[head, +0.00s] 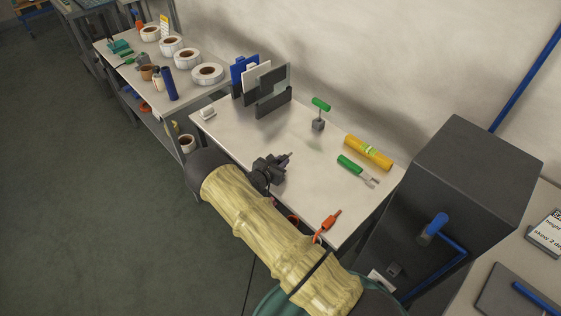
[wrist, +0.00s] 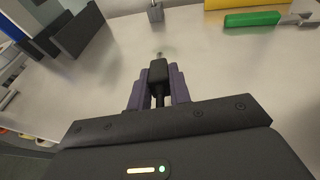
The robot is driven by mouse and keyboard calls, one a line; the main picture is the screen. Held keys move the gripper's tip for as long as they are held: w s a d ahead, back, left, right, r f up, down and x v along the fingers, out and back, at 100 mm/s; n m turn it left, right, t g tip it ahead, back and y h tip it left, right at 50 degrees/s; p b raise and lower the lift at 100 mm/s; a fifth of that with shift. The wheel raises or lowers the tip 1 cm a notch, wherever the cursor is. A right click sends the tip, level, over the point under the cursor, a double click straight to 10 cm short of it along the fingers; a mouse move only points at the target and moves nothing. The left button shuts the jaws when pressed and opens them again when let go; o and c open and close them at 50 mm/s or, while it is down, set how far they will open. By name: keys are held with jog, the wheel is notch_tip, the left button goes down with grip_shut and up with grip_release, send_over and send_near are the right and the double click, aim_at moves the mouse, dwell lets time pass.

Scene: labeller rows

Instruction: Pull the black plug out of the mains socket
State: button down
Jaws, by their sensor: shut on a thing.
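My gripper (head: 284,160) is over the pale bench top, beyond my yellow-sleeved arm. In the wrist view, its two purple fingers (wrist: 159,88) are shut on the black plug (wrist: 158,72). The plug points away from the gripper, with a thin dark part running back between the fingers. No socket shows around the plug, and its front end looks free above the bench. In the head view the plug is too small to make out clearly. A small white block (head: 207,113) at the bench's left corner may be the mains socket; I cannot tell.
A grey rack (head: 273,102) with blue and white boards stands at the back. An orange item (head: 331,220) is near the front edge. A dark cabinet (head: 470,180) stands right.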

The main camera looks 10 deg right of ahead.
jog(key=shift+f+b, duration=1.35)
jog(key=shift+f, duration=0.5)
jog(key=c, duration=1.2)
grip_release()
jog(key=b+v, duration=0.2)
jog(key=v, duration=1.5)
jog(key=shift+b, duration=0.35)
jog(key=shift+s+a, duration=0.1)
jog(key=shift+s, duration=0.05)
